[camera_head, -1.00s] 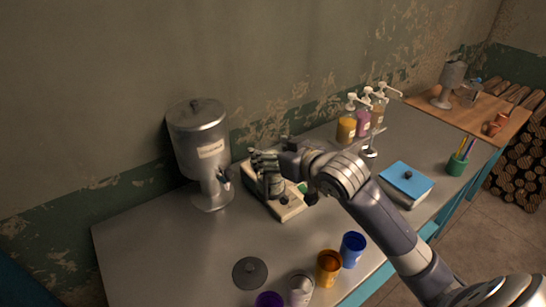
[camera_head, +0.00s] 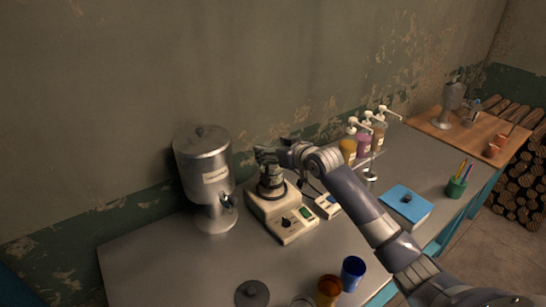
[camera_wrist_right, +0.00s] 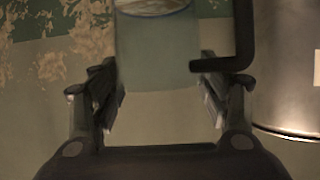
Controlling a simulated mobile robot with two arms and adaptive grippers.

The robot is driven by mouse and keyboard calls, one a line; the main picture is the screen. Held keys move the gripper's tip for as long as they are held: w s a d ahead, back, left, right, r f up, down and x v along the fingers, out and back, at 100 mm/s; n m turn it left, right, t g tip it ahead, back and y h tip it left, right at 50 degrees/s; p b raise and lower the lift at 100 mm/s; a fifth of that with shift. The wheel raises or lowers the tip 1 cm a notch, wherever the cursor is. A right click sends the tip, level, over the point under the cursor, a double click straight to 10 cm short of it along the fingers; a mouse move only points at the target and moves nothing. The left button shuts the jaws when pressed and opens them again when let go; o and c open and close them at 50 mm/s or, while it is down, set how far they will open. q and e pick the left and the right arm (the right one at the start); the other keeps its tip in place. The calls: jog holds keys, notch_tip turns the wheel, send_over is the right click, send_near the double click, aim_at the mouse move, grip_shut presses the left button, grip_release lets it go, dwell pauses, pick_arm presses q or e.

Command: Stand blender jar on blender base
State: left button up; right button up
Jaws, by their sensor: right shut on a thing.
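The blender base (camera_head: 291,228) is a cream block with a dark knob and a green panel, standing on the grey table. My right gripper (camera_head: 268,157) is above the base's back part, shut on the blender jar (camera_head: 270,182). The jar looks upright over that part; I cannot tell whether it touches the base. In the right wrist view, the translucent jar (camera_wrist_right: 158,55) is between the fingers of my right gripper (camera_wrist_right: 160,95), with its black handle at the right. The jar's bottom is hard to make out. My left gripper is not in view.
A metal dispenser (camera_head: 205,178) stands close left of the base. A small cream device (camera_head: 328,206) is at its right. A dark round lid (camera_head: 252,294), an orange cup (camera_head: 328,290) and a blue cup (camera_head: 352,273) are in front. Pump bottles (camera_head: 363,140) stand behind right.

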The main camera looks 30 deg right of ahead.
aim_at(271, 170)
notch_tip(271, 170, down, 3)
jog(key=shift+s+r+p, duration=0.1)
jog(key=shift+p, duration=0.45)
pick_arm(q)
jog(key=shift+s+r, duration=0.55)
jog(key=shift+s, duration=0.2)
pick_arm(e)
jog(key=shift+f, duration=0.25)
jog(key=o, duration=1.8)
jog(key=shift+c, duration=0.2)
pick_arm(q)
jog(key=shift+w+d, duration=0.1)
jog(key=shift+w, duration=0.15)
